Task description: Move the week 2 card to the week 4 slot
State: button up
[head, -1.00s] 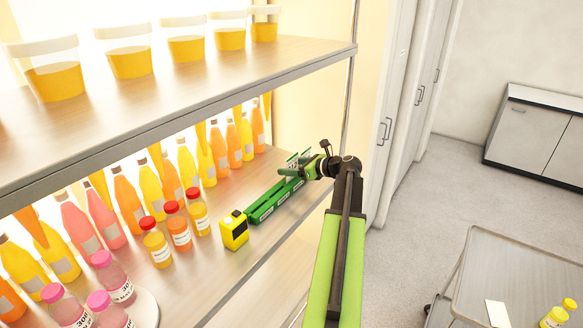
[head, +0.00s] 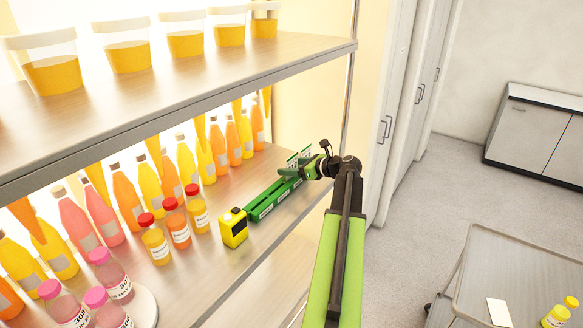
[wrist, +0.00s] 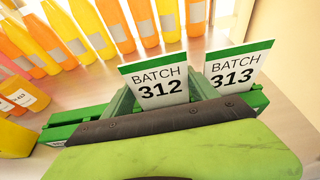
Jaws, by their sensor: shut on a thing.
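Two white cards with green top edges stand close together at the far end of a green slotted rail (head: 268,201) on the lower shelf. In the wrist view one card (wrist: 160,88) reads BATCH 312 and the other card (wrist: 235,68), to its right, reads BATCH 313. No week number is readable on the cards or rail. My gripper (head: 311,170) is at the rail's far end. It is shut on a card, which appears to be the 312 card. The near jaw hides the cards' lower edges, so I cannot tell whether the held card sits in a slot.
A yellow boxy device (head: 233,227) stands at the rail's near end. Red-capped bottles (head: 178,223) and rows of juice bottles (head: 130,203) fill the left side. The upper shelf (head: 200,85) overhangs. A grey cart (head: 480,262) stands at the right.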

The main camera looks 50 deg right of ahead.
jog(key=shift+f, duration=0.1)
jog(key=o, duration=1.5)
jog(key=shift+a, duration=0.1)
jog(key=shift+o, duration=0.2)
jog(key=p+v, duration=0.6)
jog(key=v, duration=1.1)
jog(key=shift+s, duration=0.25)
